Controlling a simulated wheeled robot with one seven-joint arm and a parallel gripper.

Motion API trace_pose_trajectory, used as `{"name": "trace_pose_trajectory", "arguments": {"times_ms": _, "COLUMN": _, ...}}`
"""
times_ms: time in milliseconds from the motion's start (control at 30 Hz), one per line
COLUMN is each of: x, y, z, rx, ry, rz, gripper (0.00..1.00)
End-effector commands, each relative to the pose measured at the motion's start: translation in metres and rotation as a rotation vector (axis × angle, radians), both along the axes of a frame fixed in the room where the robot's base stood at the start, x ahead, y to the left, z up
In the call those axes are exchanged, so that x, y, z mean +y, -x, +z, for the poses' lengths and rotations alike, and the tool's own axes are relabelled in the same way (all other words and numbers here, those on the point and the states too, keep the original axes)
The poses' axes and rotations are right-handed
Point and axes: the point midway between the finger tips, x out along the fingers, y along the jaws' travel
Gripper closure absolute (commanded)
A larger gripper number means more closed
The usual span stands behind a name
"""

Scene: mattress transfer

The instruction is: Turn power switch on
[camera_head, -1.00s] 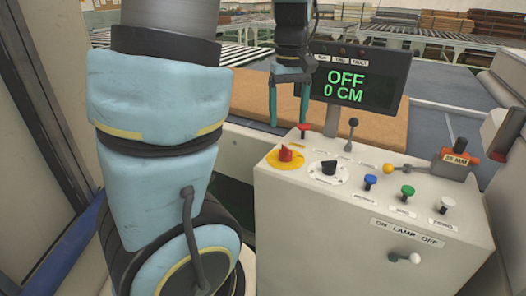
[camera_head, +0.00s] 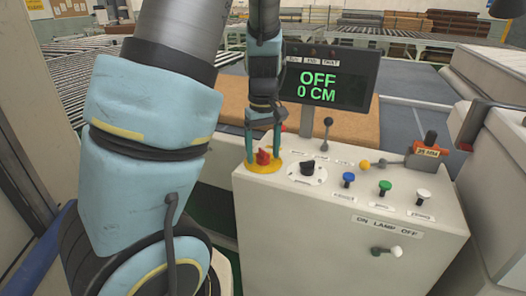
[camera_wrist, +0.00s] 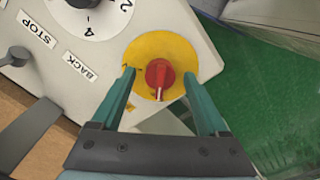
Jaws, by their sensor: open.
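The red rotary power switch (camera_head: 264,157) sits on a yellow round plate (camera_head: 266,167) at the left end of the control panel's top. In the wrist view the red knob (camera_wrist: 159,74) lies on its yellow plate (camera_wrist: 150,48), its white pointer mark toward my gripper. My gripper (camera_head: 262,160) is open, with one teal finger on each side of the red knob. In the wrist view my gripper (camera_wrist: 160,82) also straddles the knob, with gaps on both sides. The display (camera_head: 325,82) reads OFF and 0 CM.
The panel (camera_head: 345,225) also bears a black dial (camera_head: 308,169), a black lever (camera_head: 326,132), blue (camera_head: 349,178), green (camera_head: 385,186) and white (camera_head: 423,195) buttons, and a lamp toggle (camera_head: 388,252). A brown mattress (camera_head: 350,132) lies behind it.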

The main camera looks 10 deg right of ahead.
Motion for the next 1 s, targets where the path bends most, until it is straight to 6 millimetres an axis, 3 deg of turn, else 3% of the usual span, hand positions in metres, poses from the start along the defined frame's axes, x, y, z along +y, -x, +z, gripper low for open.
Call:
{"name": "trace_pose_trajectory", "arguments": {"times_ms": 300, "x": 0.0001, "y": 0.0002, "z": -0.0025, "rx": 0.0, "ry": -0.001, "rz": 0.0, "gripper": 0.24}}
{"name": "trace_pose_trajectory", "arguments": {"times_ms": 1000, "x": -0.0001, "y": 0.0, "z": -0.002, "rx": 0.0, "ry": 0.0, "rz": -0.001, "gripper": 1.0}}
